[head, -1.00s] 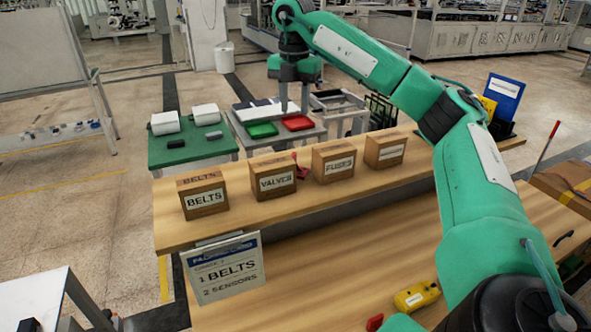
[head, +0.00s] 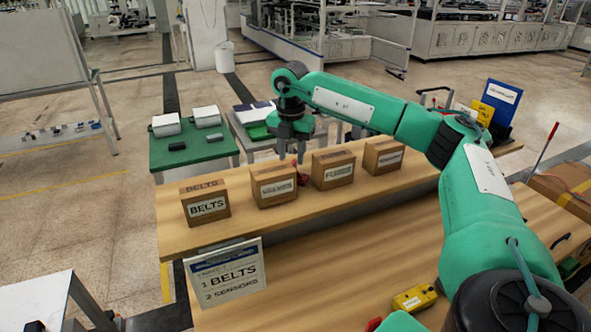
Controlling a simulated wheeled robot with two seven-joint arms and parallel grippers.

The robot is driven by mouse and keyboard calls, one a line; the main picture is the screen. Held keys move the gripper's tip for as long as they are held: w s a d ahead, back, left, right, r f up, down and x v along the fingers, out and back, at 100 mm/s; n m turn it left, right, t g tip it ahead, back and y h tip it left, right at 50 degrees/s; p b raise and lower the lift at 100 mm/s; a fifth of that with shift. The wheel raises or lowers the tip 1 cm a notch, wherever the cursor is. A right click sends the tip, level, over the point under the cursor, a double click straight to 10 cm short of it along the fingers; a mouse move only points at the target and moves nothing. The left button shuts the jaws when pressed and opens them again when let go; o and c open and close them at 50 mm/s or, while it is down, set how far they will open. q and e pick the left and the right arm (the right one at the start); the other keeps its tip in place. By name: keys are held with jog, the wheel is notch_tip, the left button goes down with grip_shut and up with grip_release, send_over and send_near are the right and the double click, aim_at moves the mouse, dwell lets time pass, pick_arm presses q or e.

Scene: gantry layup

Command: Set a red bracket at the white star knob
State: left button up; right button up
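A small red piece (head: 303,179), which may be the red bracket, lies on the wooden shelf between the second and third cardboard boxes and is partly hidden. My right gripper (head: 291,157) points down just above and behind the second box, close to the red piece. Its fingers look apart, with nothing visibly held between them. Another red thing (head: 374,324) is cut off at the bottom edge beside my arm; its shape cannot be told. I cannot make out a white star knob. My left gripper is not in view.
Boxes labelled BELTS (head: 206,206), VALVES (head: 273,188) and FUSES (head: 333,171), plus a fourth box (head: 383,157), line the raised shelf (head: 178,237). A sign (head: 226,278) hangs at its front. A yellow device (head: 414,298) lies on the lower bench (head: 340,270), otherwise largely bare.

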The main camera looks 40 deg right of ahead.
aim_at(299, 173)
jog(key=shift+f, duration=1.2)
grip_shut()
